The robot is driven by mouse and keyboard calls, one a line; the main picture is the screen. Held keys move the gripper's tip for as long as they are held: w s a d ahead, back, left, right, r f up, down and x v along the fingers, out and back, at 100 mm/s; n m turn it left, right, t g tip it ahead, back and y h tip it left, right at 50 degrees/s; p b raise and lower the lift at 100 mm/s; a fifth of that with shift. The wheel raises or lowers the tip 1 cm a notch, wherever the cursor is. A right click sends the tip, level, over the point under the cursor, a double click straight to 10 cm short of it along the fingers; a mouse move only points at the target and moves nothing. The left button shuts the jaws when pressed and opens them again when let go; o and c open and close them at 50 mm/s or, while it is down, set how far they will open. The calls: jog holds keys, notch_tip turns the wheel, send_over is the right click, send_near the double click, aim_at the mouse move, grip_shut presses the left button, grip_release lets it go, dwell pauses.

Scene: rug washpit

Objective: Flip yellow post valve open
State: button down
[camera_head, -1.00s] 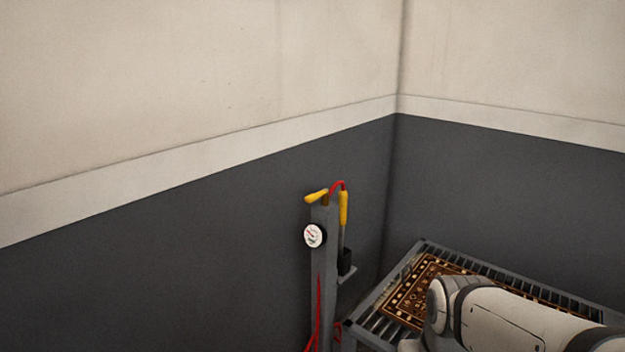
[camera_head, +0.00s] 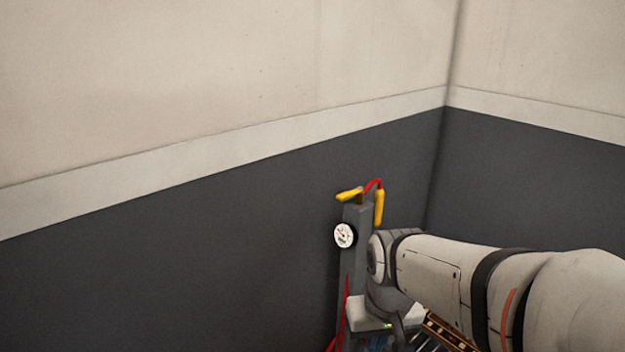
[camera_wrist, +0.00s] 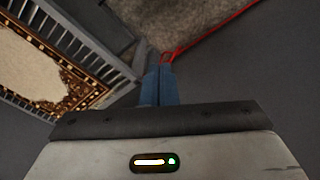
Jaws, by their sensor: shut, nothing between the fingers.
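The yellow valve lever (camera_head: 349,194) sits at the top of the grey post (camera_head: 353,270), pointing left and tilted slightly down.
A round white gauge (camera_head: 344,235) is on the post below the lever. A red hose (camera_wrist: 215,35) runs across the floor. A grey slatted rack (camera_wrist: 92,45) holds a patterned rug (camera_wrist: 40,62). Dark walls (camera_head: 180,270) stand behind; the space above the post is clear.

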jog(key=w+a+r+n+y+p, duration=0.1)
jog(key=w+a+r+n+p, duration=0.15)
jog(key=w+r+p, duration=1.05)
notch_tip(320, 180, up, 8)
jog(key=n+t+y+p, duration=0.1)
jog(key=n+t+p, duration=0.15)
jog(key=n, duration=0.25)
send_over(351, 193)
jog(key=w+a, duration=0.2)
jog(key=a, duration=0.2)
jog(key=shift+d+f+m+g, duration=0.2)
jog(key=shift+m+g, duration=0.05)
jog(key=shift+s, duration=0.1)
notch_tip(351, 193, down, 9)
jog(key=shift+s+d+f+b, duration=0.2)
jog(key=shift+s+b, duration=0.1)
jog(key=shift+b, duration=0.1)
